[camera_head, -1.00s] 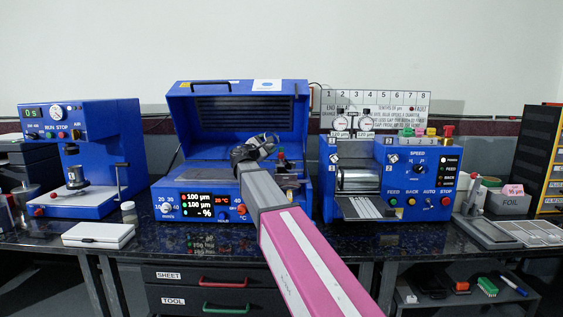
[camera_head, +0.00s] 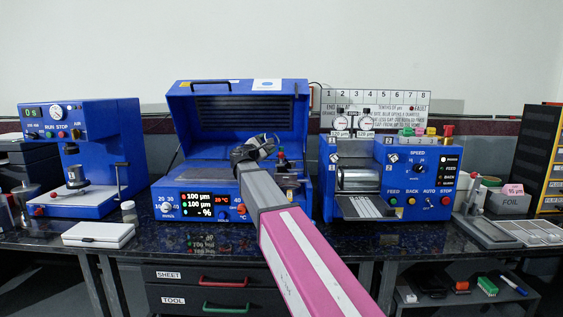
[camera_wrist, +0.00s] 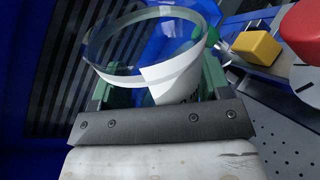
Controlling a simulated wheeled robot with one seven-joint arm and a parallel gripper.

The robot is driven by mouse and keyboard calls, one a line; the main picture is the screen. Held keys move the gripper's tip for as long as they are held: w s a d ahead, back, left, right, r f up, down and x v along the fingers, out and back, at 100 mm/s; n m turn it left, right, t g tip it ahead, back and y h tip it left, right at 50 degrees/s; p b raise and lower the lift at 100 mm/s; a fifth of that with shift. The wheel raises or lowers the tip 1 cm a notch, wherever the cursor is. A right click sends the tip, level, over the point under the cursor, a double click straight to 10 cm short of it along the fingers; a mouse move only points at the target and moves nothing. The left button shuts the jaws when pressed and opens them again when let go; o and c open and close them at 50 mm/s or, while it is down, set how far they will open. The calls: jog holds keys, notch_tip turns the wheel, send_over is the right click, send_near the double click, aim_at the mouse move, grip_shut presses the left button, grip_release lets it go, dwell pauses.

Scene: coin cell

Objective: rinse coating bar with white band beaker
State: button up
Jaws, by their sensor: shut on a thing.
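My gripper (camera_wrist: 157,88) is shut on a clear beaker with a white band (camera_wrist: 178,78). In the wrist view the green fingers sit on either side of the beaker, and its open rim faces the camera at a tilt. I cannot make out any liquid in it. In the head view my gripper (camera_head: 255,147) is over the bed of the open blue coater (camera_head: 240,92), and the beaker is too small to tell there. I cannot pick out the coating bar; my arm hides part of the coater bed.
The wrist view shows a yellow block (camera_wrist: 257,46), a red knob (camera_wrist: 305,30) and a perforated grey plate (camera_wrist: 285,125) at the right. A blue press (camera_head: 95,150) stands left, a roller machine (camera_head: 385,180) right. A white case (camera_head: 98,234) lies at the front left.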

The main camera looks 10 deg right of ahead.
jog(key=shift+f+m+p, duration=0.1)
jog(key=shift+m+p, duration=0.2)
jog(key=shift+m, duration=0.1)
dwell(0.8)
jog(key=shift+r+m+h+p, duration=0.25)
jog(key=shift+r+m, duration=0.2)
jog(key=shift+m, duration=0.45)
jog(key=shift+r+m+h+p, duration=0.15)
jog(key=shift+r+m+h, duration=0.2)
jog(key=shift+m, duration=0.55)
dwell(3.4)
jog(key=f+n, duration=0.1)
jog(key=n+y, duration=0.1)
jog(key=n, duration=0.1)
jog(key=shift+f+n, duration=0.3)
jog(key=shift+f, duration=0.05)
jog(key=shift+r+n, duration=0.2)
jog(key=shift+n, duration=0.3)
jog(key=shift+n+y, duration=0.3)
